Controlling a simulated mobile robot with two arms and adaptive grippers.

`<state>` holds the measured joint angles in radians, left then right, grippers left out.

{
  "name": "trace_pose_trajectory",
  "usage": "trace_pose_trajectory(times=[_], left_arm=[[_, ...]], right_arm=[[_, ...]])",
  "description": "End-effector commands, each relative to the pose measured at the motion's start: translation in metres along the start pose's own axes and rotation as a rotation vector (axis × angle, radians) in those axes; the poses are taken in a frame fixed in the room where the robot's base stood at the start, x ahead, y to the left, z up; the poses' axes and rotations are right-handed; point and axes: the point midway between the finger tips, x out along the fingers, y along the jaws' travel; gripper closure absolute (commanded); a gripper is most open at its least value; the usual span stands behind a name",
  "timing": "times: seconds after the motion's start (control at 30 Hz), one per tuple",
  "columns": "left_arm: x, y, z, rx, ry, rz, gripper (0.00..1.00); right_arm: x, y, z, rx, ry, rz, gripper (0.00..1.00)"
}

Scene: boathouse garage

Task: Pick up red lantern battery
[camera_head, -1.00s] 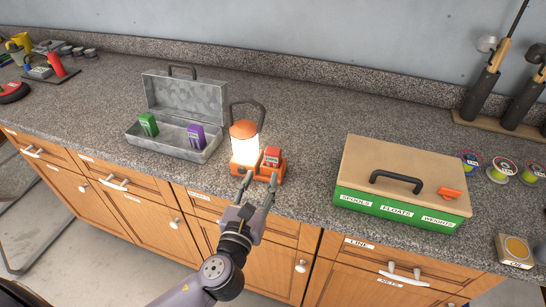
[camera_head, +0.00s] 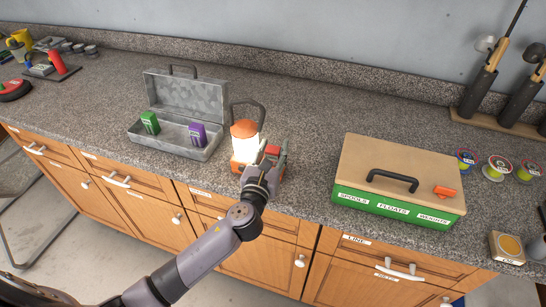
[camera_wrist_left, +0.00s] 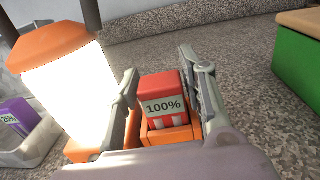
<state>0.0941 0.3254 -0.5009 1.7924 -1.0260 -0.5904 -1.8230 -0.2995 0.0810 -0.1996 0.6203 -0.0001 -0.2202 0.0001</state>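The red lantern battery (camera_wrist_left: 163,97) stands upright in the orange base of the lantern, with a "100%" label facing the wrist camera. In the head view the red battery (camera_head: 272,150) is partly hidden by my gripper. The lit lantern (camera_head: 245,144) with its orange cap stands to its left; it also shows in the left wrist view (camera_wrist_left: 75,85). My left gripper (camera_wrist_left: 167,85) is open, with one finger on each side of the battery and a gap visible on the right. My right gripper is not in view.
An open grey metal box (camera_head: 176,145) holds a green battery (camera_head: 150,123) and a purple battery (camera_head: 197,134). A green tackle box (camera_head: 395,180) with a tan lid stands to the right. Fishing line spools (camera_head: 497,167) lie farther right. Counter behind the lantern is clear.

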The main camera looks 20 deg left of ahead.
Motion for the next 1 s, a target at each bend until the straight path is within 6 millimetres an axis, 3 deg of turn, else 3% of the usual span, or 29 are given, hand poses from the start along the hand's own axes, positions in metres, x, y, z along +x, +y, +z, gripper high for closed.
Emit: trace_pose_trajectory(times=[0.1, 0.67, 1.0], left_arm=[[-0.0003, 0.0, -0.0002, 0.0, 0.0, 0.0, 0.62], [-0.0007, 0.0001, -0.0005, 0.001, 0.001, 0.0, 0.99], [-0.0005, 0.0002, 0.0037, 0.0, -0.001, 0.0, 1.0]], right_arm=[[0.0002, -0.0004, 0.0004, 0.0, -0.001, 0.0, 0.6], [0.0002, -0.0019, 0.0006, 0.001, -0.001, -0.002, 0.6], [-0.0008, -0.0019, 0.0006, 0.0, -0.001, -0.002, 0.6]])
